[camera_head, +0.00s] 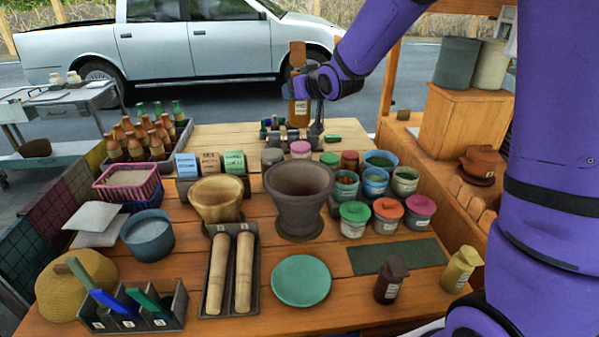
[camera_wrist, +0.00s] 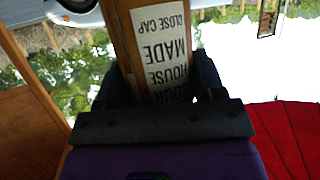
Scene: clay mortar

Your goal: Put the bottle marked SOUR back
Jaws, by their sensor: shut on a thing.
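The bottle marked SOUR (camera_head: 299,108) is brown and about upright, raised over the far end of the table in the head view. In the wrist view its white label (camera_wrist: 163,50) reads upside down, with SOUR partly covered by the gripper. My gripper (camera_head: 301,87) is shut on the bottle's body, and the fingers also show on both sides of it in the wrist view (camera_wrist: 163,88). A small dark rack (camera_head: 275,128) stands at the far end of the table, close below the bottle. I cannot tell whether the bottle touches it.
A crate of brown bottles (camera_head: 149,136) stands at the far left. Labelled boxes (camera_head: 209,163), lidded jars (camera_head: 354,217) and a dark mortar (camera_head: 299,192) fill the middle. A small green item (camera_head: 333,138) lies right of the rack. Bare wood (camera_head: 222,138) shows left of the rack.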

